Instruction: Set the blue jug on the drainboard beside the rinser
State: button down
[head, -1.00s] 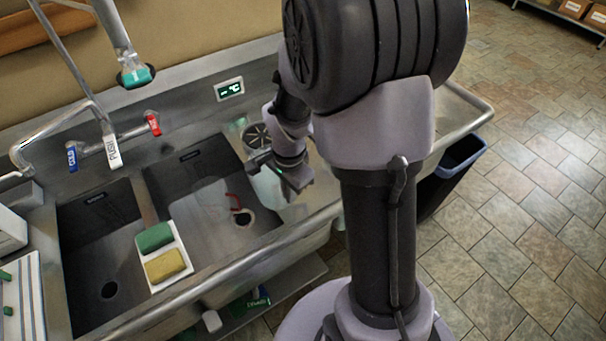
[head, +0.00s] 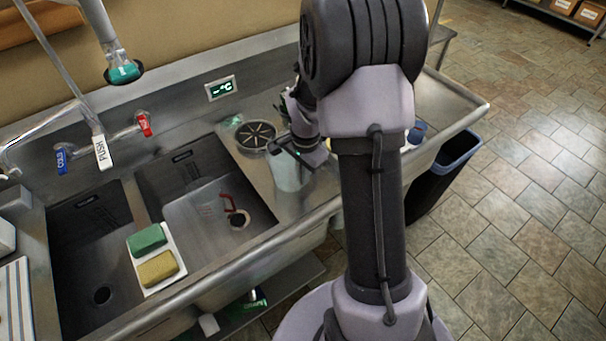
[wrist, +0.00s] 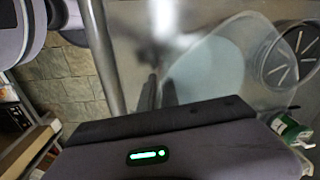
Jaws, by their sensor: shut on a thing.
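The blue jug (head: 290,173) is a pale, see-through blue vessel at the drainboard (head: 322,190), just right of the sink basins. It stands close in front and to the right of the round rinser (head: 256,136). My gripper (head: 291,151) is shut on the jug's upper part; the exact grip is partly hidden by the wrist. In the wrist view the jug (wrist: 225,62) is seen from above, with the rinser (wrist: 297,55) beyond its rim. The dark fingers (wrist: 160,92) are at its side. I cannot tell whether its base touches the drainboard.
Two sink basins (head: 92,228) lie left, with a tray holding a green sponge (head: 147,239) and a yellow sponge (head: 157,268). A red item (head: 233,204) is in the right basin. A blue-topped item (head: 417,132) is partly behind my arm. A dark bin (head: 440,175) stands right.

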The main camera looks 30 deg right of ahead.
jog(key=c, duration=1.6)
grip_release()
jog(key=shift+f, duration=0.1)
jog(key=s+a+r+n+t+p, duration=0.1)
jog(key=s+a+r+n+p, duration=0.15)
jog(key=r, duration=0.75)
jog(key=s+a+r+n+t+p, duration=0.1)
jog(key=a+r, duration=0.3)
jog(key=r, duration=0.6)
jog(key=s+a+r+n+t+y, duration=0.1)
jog(key=s+a+r+n, duration=0.2)
jog(key=s+a, duration=0.3)
jog(key=s+a+r+n+t+y, duration=0.1)
jog(key=s+a+r+n+t, duration=0.1)
jog(key=s+a+r+n, duration=0.2)
jog(key=s+a+n, duration=0.1)
jog(key=s+a, duration=0.2)
jog(key=s, duration=0.2)
jog(key=shift+a+r, duration=0.15)
jog(key=shift+a, duration=0.05)
